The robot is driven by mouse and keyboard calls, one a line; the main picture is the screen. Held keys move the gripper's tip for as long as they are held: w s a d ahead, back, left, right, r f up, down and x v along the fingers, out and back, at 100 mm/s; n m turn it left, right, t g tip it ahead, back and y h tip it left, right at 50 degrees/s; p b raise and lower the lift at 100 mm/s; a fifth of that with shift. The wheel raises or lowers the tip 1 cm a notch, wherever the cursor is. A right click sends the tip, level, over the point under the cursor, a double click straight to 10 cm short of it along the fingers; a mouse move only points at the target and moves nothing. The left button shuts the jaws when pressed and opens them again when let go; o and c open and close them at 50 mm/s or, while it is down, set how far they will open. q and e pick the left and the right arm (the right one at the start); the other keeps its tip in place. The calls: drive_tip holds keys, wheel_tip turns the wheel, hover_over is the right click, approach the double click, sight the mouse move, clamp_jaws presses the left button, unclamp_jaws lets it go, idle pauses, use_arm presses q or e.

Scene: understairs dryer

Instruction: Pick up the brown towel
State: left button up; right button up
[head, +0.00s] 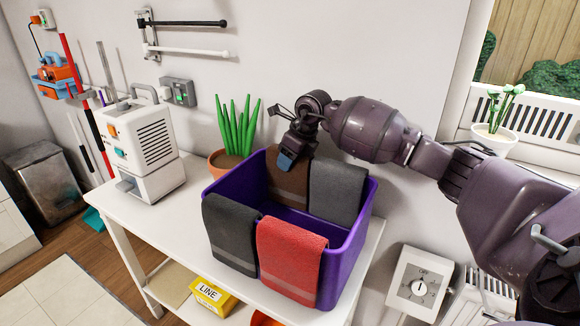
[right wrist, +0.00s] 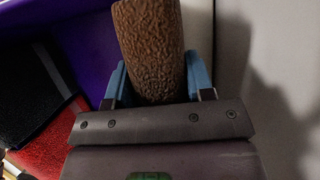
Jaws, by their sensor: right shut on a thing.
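The brown towel (head: 288,183) hangs over the back wall of the purple bin (head: 345,262), at its left part. My right gripper (head: 287,160) is at the towel's top edge in the head view, pointing down. In the right wrist view, the brown towel (right wrist: 148,45) stands between the blue fingers of my right gripper (right wrist: 157,85), which are shut on it. The towel still lies at the bin wall. My left gripper is not in view.
A dark grey towel (head: 337,190) hangs right beside the brown one. A black towel (head: 231,235) and a red towel (head: 291,262) hang over the bin's front wall. A potted plant (head: 236,135) stands close behind the bin on the white table (head: 168,215).

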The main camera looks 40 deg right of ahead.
wheel_tip(320, 180, up, 10)
drive_tip(key=shift+r+p, duration=0.25)
drive_tip(key=shift+p, duration=0.4)
wheel_tip(320, 180, up, 10)
drive_tip(key=shift+p, duration=0.45)
